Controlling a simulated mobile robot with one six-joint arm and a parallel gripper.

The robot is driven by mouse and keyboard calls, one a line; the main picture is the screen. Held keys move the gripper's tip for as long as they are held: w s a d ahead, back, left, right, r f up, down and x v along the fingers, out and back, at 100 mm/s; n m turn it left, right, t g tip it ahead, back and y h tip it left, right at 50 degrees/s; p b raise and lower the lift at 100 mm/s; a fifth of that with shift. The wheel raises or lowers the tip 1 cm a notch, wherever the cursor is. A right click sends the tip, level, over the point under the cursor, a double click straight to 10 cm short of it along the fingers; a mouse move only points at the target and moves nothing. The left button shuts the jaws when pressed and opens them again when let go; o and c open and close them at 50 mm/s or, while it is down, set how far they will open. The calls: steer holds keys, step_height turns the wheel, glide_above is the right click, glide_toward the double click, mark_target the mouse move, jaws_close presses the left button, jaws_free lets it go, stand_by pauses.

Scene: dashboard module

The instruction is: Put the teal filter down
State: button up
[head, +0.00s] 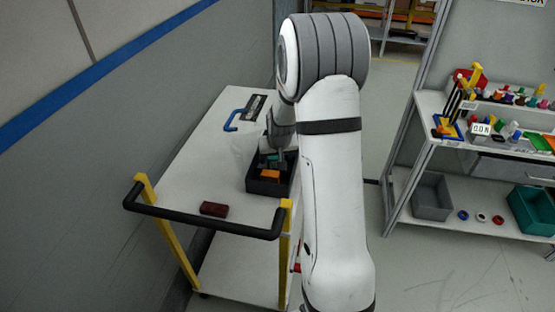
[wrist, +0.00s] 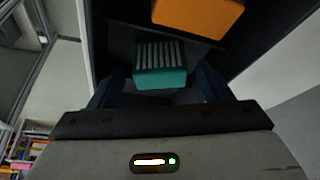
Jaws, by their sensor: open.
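The teal filter (wrist: 160,77), a small block with pale ribs on one face, lies inside the black bin (head: 284,187) on the cart. In the wrist view it sits between the two dark fingers of my gripper (wrist: 162,84), with a gap visible at each side. My gripper is open and reaches down into the bin. In the head view only a bit of the filter (head: 272,157) shows beneath my gripper. An orange block (wrist: 198,14) lies in the same bin, beside the filter; it also shows in the head view (head: 270,174).
The white cart top (head: 180,180) holds a dark red block (head: 214,209) near its black handle (head: 205,222). A blue-handled tool (head: 232,120) lies at the far end. A shelf (head: 430,100) with small coloured parts stands at the right; the wall is left.

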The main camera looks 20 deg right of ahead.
steer(key=s+a+r+n, duration=0.1)
steer(key=s+a+r, duration=0.3)
steer(key=s+r, duration=0.35)
steer(key=s+a+r, duration=0.3)
steer(key=s+r, duration=0.4)
steer(key=r, duration=0.1)
steer(key=s+a, duration=0.2)
steer(key=s, duration=0.5)
steer(key=s+a+r+n+g+y, duration=0.1)
steer(key=s+a, duration=0.1)
steer(key=s, duration=0.6)
steer(key=shift+s+a+r+b, duration=0.2)
steer(key=shift+a+r+b, duration=0.1)
steer(key=shift+b, duration=0.1)
steer(key=shift+w, duration=0.15)
steer(key=shift+c, duration=0.2)
